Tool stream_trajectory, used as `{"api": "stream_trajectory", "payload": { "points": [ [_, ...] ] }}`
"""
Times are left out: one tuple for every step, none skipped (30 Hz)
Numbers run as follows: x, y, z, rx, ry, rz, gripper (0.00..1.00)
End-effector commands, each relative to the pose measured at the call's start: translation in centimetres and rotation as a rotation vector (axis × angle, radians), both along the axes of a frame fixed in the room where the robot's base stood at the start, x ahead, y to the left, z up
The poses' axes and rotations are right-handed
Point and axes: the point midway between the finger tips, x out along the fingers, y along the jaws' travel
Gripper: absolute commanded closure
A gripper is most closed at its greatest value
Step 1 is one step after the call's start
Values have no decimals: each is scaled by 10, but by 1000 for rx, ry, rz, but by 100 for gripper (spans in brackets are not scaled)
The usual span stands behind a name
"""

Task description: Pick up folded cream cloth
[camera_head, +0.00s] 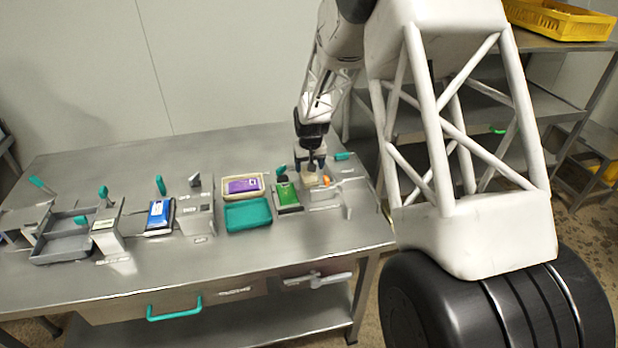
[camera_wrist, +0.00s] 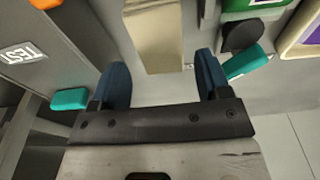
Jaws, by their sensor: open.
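The folded cream cloth (camera_wrist: 152,35) shows at the top middle of the wrist view as a flat beige rectangle. In the head view it is a small pale patch (camera_head: 310,181) under my gripper (camera_head: 312,167), partly hidden by it. In the wrist view my gripper (camera_wrist: 162,66) is open, with two dark blue fingers spread wide. The cloth's near end lies between the fingertips in the picture, with a gap on each side. I cannot tell how far the fingertips are above it.
A green packet (camera_head: 287,195) lies in a holder just left of the gripper. A teal tray (camera_head: 248,228) and a cream tray (camera_head: 228,195) with a purple packet sit further left. An orange item (camera_head: 327,181) and teal handles are close by. The table front (camera_head: 230,262) is clear.

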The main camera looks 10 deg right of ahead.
Motion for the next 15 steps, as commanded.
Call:
{"api": "stream_trajectory", "payload": {
  "points": [
    [0,0,-4,0,1,0,30],
    [1,0,-6,0,1,0,30],
    [1,0,-9,0,2,0,30],
    [2,0,-12,0,2,0,30],
    [2,0,-15,0,2,0,30],
    [3,-1,-19,0,2,0,30],
    [4,-1,-22,0,2,0,30],
    [5,-1,-25,0,2,0,30],
    [5,-1,-30,0,2,0,30],
    [6,-1,-33,0,2,0,30],
    [6,-1,-36,0,2,0,30],
    [7,-1,-39,0,2,0,30],
    [7,-1,-41,0,2,0,30],
    [7,-1,-43,0,2,0,30],
    [7,-1,-45,0,1,0,30]
  ]
}}
